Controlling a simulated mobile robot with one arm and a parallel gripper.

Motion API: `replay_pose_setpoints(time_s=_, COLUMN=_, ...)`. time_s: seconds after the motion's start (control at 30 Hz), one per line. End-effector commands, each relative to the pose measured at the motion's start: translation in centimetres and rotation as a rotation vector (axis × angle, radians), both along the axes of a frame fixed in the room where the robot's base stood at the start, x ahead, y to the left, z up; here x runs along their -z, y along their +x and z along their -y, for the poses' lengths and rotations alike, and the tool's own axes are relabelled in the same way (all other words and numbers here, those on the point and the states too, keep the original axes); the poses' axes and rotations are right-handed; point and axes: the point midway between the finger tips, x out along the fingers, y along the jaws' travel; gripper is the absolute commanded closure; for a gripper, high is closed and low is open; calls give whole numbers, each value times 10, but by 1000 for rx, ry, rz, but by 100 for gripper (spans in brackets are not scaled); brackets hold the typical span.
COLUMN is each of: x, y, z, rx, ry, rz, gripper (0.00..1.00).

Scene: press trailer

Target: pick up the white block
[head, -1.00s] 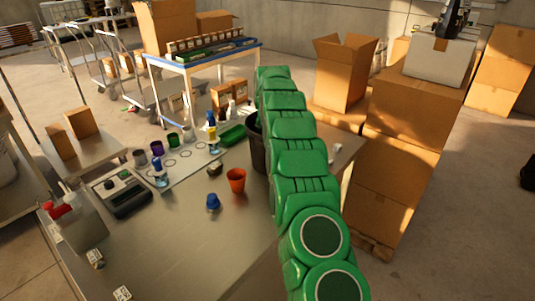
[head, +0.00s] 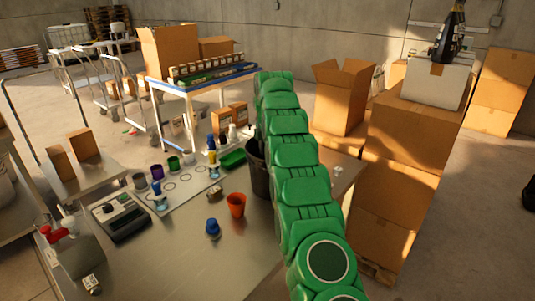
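A small pale block (head: 337,170) lies near the right edge of the metal table, just right of my green arm. A whitish block with dark marks (head: 92,284) stands at the lower left of the table. I cannot tell which of them the white block is. My green arm rises through the middle of the picture and hides part of the table. My gripper is not visible, so I cannot see its fingers or any hold.
An orange cup (head: 236,205), a blue-capped item (head: 212,229) and a small brown item (head: 215,193) stand left of my arm. A dark bin (head: 257,178) is close beside it. Cardboard boxes (head: 400,185) are stacked at right. The table's front middle is clear.

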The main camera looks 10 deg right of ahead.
Motion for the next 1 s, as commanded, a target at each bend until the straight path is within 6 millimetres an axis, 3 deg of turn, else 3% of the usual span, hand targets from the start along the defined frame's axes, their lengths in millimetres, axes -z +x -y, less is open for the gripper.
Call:
replay_pose_setpoints(time_s=0.1, x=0, y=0, z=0, rx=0, ry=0, rz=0, gripper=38)
replay_pose_setpoints(time_s=0.37, x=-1, y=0, z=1, rx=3, ry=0, rz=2, gripper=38)
replay_pose_setpoints(time_s=0.53, x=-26, y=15, z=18, rx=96, ry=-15, rz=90, gripper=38)
replay_pose_setpoints(time_s=0.7, x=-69, y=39, z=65, rx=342, ry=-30, rz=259, gripper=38)
replay_pose_setpoints(time_s=0.83, x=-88, y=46, z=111, rx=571, ry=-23, rz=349, gripper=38)
replay_pose_setpoints(time_s=0.93, x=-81, y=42, z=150, rx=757, ry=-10, rz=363, gripper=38)
replay_pose_setpoints(time_s=1.0, x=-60, y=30, z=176, rx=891, ry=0, rz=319, gripper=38)
